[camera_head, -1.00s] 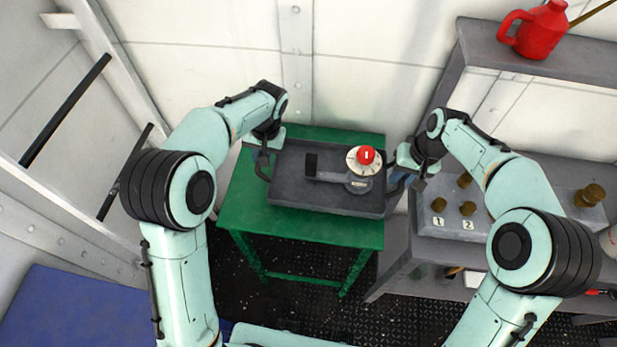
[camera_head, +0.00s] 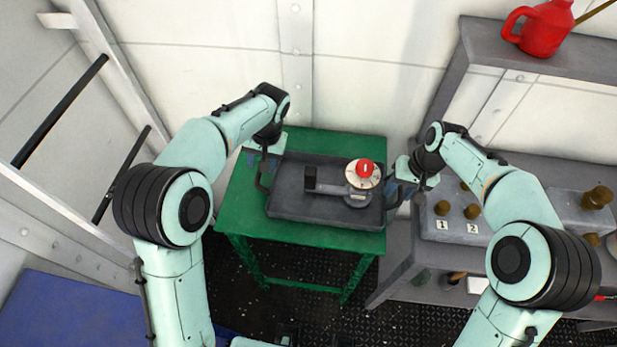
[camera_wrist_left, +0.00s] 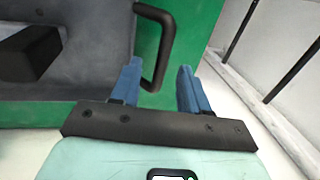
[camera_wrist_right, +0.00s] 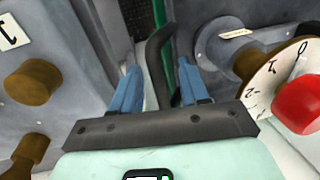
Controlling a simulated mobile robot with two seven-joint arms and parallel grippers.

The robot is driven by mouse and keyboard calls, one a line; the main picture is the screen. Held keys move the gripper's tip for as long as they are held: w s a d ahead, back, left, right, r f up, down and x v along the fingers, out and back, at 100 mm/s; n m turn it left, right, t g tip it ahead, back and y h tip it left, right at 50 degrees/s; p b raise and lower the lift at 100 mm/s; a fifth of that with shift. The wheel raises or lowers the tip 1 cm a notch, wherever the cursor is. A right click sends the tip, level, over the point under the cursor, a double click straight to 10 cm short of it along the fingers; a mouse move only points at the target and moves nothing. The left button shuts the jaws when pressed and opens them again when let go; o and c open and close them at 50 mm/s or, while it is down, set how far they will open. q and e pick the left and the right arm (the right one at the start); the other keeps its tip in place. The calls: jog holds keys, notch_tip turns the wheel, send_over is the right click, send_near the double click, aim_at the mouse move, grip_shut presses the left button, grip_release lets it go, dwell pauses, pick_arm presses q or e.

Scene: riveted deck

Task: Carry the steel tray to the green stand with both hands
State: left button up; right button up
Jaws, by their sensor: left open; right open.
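The dark steel tray (camera_head: 290,207) lies on the green stand (camera_head: 330,235), with green top showing around it. On the tray is a grey device with a lever, a white numbered dial (camera_wrist_right: 275,82) and a red knob (camera_head: 365,168). My left gripper (camera_head: 257,163) is open at the tray's left handle (camera_wrist_left: 163,45); the handle's end reaches between its blue fingers (camera_wrist_left: 158,88). My right gripper (camera_head: 404,190) is open at the right side, and the right handle (camera_wrist_right: 157,60) stands between its fingers (camera_wrist_right: 158,88), with gaps showing.
A grey bench (camera_head: 398,250) with a box of brass knobs (camera_head: 442,208) stands close on the right. A red can (camera_head: 545,28) is on the shelf above. A ladder-like frame (camera_head: 60,110) is at left, and a blue mat (camera_head: 60,310) lies below it.

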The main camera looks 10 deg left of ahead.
jog(key=shift+r, duration=0.25)
pick_arm(q)
jog(key=v, duration=0.9)
pick_arm(e)
notch_tip(320, 180, up, 11)
jog(key=d, duration=0.2)
jog(key=shift+r, duration=0.2)
jog(key=shift+d+f, duration=0.1)
